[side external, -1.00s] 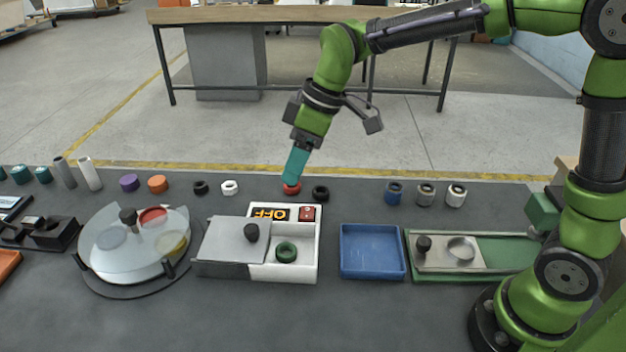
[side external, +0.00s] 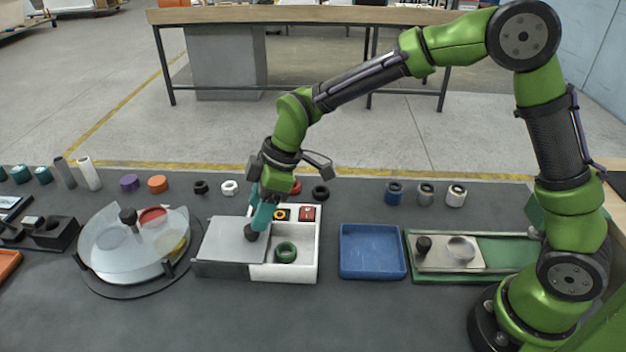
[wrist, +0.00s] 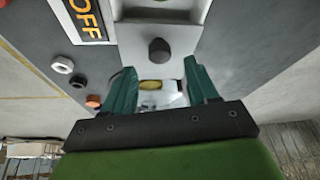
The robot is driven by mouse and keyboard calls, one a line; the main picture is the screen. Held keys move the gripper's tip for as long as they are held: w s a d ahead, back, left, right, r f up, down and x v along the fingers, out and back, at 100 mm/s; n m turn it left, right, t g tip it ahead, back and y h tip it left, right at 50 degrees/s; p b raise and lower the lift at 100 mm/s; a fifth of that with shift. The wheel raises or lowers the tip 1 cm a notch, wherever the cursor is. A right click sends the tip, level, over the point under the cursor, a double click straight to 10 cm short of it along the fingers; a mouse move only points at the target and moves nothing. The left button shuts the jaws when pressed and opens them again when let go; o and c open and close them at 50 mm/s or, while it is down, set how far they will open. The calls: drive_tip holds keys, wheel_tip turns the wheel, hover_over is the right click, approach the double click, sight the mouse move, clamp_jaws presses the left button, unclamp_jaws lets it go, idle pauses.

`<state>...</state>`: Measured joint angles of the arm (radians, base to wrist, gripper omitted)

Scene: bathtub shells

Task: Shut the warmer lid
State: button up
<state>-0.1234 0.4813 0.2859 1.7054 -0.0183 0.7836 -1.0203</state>
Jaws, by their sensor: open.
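The warmer is a white box (side external: 311,255) with an OFF display and a red switch (side external: 308,214) along its back. Its flat grey lid (side external: 224,240) lies over the left part. The right part is uncovered and shows a green ring (side external: 286,252) inside. A dark round knob (side external: 250,235) stands near the lid's right edge; the wrist view shows this knob (wrist: 160,50) just beyond my fingertips, roughly centred between them. My gripper (side external: 259,224) is open and points down at the knob; it also shows in the wrist view (wrist: 161,66). Contact with the knob cannot be told.
A round dish with a clear cover (side external: 120,248) stands to the left. A blue tray (side external: 372,251) and a green tray with a metal slide (side external: 483,253) stand to the right. Several rings and rolls line the back. The front of the table is clear.

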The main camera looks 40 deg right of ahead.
sight(235, 233)
drive_tip(key=shift+x, duration=2.25)
drive_tip(key=shift+r, duration=0.1)
clamp_jaws()
